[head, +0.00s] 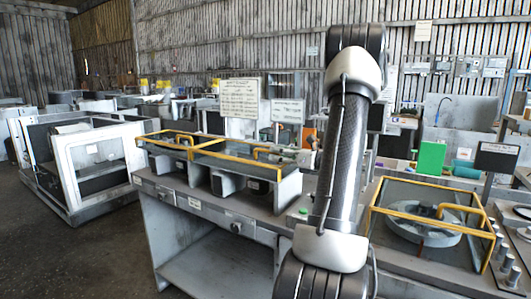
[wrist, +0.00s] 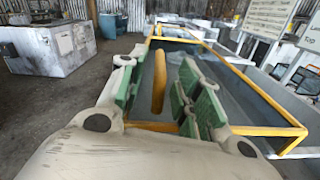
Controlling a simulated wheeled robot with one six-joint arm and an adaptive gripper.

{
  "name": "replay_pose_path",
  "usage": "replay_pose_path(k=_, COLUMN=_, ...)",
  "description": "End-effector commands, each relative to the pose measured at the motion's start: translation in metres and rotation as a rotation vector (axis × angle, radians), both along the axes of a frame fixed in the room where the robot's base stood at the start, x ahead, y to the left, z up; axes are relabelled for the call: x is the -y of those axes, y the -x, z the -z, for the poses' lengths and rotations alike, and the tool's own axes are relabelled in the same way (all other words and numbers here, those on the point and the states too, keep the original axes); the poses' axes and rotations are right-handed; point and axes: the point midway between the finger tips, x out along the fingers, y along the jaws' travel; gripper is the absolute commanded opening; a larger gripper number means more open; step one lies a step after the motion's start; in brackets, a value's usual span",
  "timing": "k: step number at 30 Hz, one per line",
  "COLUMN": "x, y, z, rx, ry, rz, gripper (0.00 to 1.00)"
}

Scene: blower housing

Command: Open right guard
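Yellow-framed guards lie flat and closed on the bench. The right guard of the left pair (head: 232,158) has a yellow handle (head: 268,150) near its right end. My gripper (head: 293,156) is small and partly hidden behind my arm, beside that handle. In the wrist view, my gripper (wrist: 160,98) is open, its green-padded fingers on either side of the yellow handle (wrist: 158,82). A gap shows on both sides of the handle; contact cannot be told. The guard's yellow frame (wrist: 262,131) and dark panel run beneath the fingers.
Another yellow-framed guard (head: 375,210) covers a round housing at the right of the bench. White sign boards (head: 240,97) stand behind the guards. A grey machine frame (head: 85,160) stands on the floor at left. A green box (head: 431,157) sits at the back.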

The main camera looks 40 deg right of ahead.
Motion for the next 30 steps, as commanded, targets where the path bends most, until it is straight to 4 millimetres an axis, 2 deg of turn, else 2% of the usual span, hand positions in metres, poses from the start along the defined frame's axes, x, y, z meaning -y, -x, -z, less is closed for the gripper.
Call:
replay_pose_path(k=3, x=-0.008, y=-0.021, z=0.0, rx=0.0, ry=0.001, rz=-0.004, gripper=0.34)
replay_pose_path(k=9, x=-0.016, y=-0.044, z=0.0, rx=-0.001, ry=0.0, rz=-0.002, gripper=0.34)
replay_pose_path(k=19, x=-0.018, y=-0.05, z=0.0, rx=0.001, ry=0.001, rz=-0.001, gripper=0.34)
replay_pose_path(k=20, x=-0.018, y=-0.05, z=0.0, rx=0.001, ry=0.001, rz=-0.001, gripper=0.32)
replay_pose_path(k=25, x=-0.018, y=-0.05, z=0.0, rx=0.001, ry=0.001, rz=-0.001, gripper=0.01)
replay_pose_path(k=30, x=-0.018, y=-0.049, z=0.0, rx=-0.001, ry=0.0, rz=-0.001, gripper=0.0)
